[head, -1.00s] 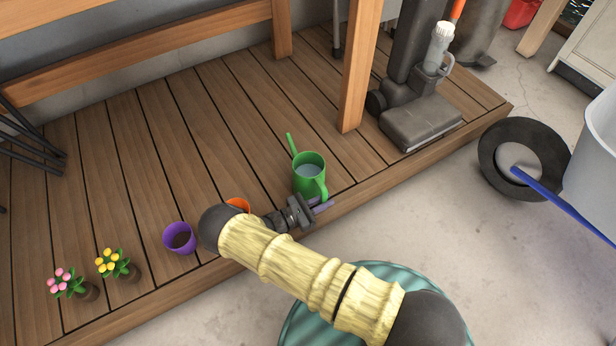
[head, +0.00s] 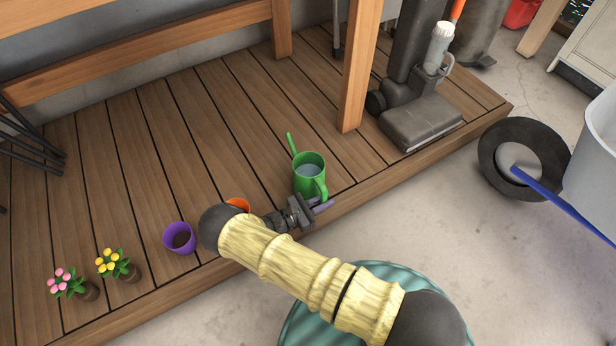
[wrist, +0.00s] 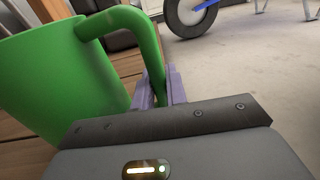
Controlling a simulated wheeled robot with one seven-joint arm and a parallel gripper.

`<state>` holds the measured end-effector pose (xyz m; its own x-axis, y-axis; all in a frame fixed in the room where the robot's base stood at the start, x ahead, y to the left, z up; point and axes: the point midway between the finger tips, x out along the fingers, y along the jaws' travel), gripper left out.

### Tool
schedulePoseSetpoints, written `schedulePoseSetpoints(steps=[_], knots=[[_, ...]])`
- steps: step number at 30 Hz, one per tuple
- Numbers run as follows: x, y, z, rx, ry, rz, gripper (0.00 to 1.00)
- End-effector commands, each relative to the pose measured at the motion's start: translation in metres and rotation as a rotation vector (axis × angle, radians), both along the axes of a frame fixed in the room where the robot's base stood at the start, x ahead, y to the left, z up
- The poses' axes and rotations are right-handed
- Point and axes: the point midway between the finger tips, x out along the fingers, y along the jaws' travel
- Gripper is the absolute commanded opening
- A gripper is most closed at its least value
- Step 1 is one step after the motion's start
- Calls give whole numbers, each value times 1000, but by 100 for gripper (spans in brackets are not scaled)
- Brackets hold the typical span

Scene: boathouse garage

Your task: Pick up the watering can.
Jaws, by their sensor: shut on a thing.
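The green watering can (head: 307,176) stands upright on the wooden deck near its front edge, its spout pointing to the back left. Its open top shows a pale blue-grey inside. My gripper (head: 322,204) is at the can's near side, low by its handle. In the wrist view the can's body (wrist: 50,85) fills the left, and its curved handle (wrist: 143,50) comes down between the purple fingers of my gripper (wrist: 160,90). The fingers are shut on the handle. The can's base is hidden in the wrist view.
An orange pot (head: 238,203), partly hidden by my arm, and a purple pot (head: 180,238) stand left of the can. Two potted flowers (head: 118,265) are farther left. A wooden post (head: 359,70) and a grey vacuum cleaner (head: 420,120) stand behind right.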

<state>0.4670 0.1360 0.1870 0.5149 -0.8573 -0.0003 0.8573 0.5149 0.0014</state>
Motion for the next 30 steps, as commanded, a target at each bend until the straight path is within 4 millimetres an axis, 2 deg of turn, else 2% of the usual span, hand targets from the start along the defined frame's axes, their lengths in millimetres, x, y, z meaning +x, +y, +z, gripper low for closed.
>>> schedulePoseSetpoints(steps=[10, 14, 17, 27, 30], knots=[[1, 0, 3, 0, -4, 1, 0], [1, 0, 12, -1, -4, 0, 0], [1, 0, 24, -1, -5, 0, 0], [1, 1, 83, -1, -5, 1, 0], [1, 0, 95, -2, -4, 0, 0]])
